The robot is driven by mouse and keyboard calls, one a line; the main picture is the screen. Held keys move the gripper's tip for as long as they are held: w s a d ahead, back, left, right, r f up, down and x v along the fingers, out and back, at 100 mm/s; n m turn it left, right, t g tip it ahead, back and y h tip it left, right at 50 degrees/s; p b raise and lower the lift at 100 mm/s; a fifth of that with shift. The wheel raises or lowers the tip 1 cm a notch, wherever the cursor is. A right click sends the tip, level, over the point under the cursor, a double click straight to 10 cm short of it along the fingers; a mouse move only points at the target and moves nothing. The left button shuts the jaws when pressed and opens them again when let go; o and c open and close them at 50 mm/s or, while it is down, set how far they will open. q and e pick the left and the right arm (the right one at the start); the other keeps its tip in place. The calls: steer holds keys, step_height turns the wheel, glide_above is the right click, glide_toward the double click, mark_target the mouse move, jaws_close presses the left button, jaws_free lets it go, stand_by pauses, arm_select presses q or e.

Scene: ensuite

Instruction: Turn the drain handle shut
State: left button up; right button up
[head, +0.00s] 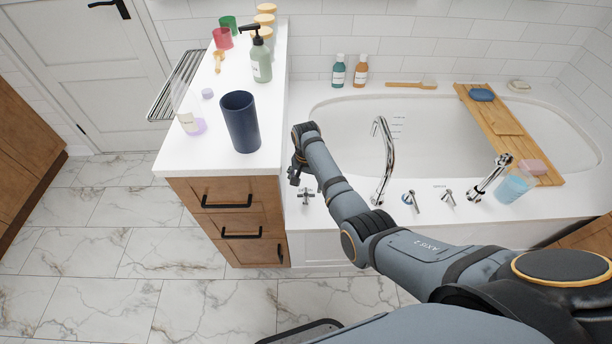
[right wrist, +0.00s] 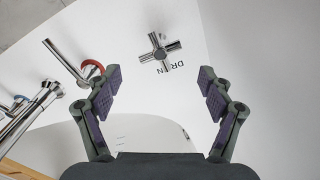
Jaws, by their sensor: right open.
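The drain handle is a chrome cross-shaped knob (head: 306,195) on the tub's near deck, left of the curved tap in the head view. In the right wrist view the drain handle (right wrist: 160,47) sits beside the printed word "DRAIN", ahead of and between my fingertips. My right gripper (head: 297,178) is just above and behind the handle in the head view. In the right wrist view my right gripper (right wrist: 162,88) is open, with nothing between its fingers and apart from the handle. My left gripper is not in view.
The curved chrome tap (head: 382,160) stands right of the handle, with more chrome controls (head: 410,199) beyond it. The wooden vanity (head: 228,200) is close on the left, with a dark blue cup (head: 240,122) on top. A wooden bath tray (head: 500,125) spans the tub.

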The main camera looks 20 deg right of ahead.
mark_target(306, 195)
step_height(306, 195, up, 5)
steer(key=shift+f, duration=0.1)
stand_by(0.5)
